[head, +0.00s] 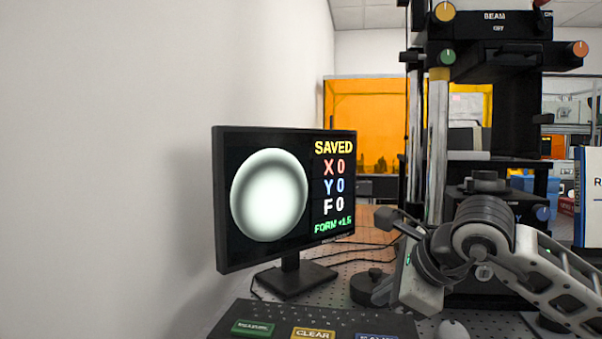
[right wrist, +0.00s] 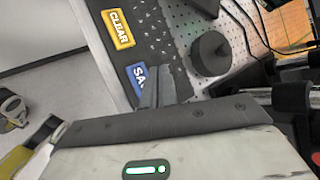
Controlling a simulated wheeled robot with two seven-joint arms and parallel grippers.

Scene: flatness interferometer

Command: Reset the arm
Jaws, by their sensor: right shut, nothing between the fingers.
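My right gripper (head: 381,293) comes in from the right in the head view, above the breadboard table and beyond the control panel. In the right wrist view its dark fingers (right wrist: 163,82) are together with nothing between them. The tips overlap the edge of the blue SAVE button (right wrist: 137,80) in that view; I cannot tell a gap. The monitor (head: 283,200) reads SAVED, X 0, Y 0, F 0 and FORM +1.5, beside a pale round pattern. My left gripper is not in view.
The control panel (head: 257,312) has a green button (head: 252,327) and a yellow CLEAR button (head: 313,334). A dark round knob-topped piece (right wrist: 209,54) stands beside the panel on the perforated table (right wrist: 233,82). The tall black instrument (head: 495,110) rises at the right, with cables near its base.

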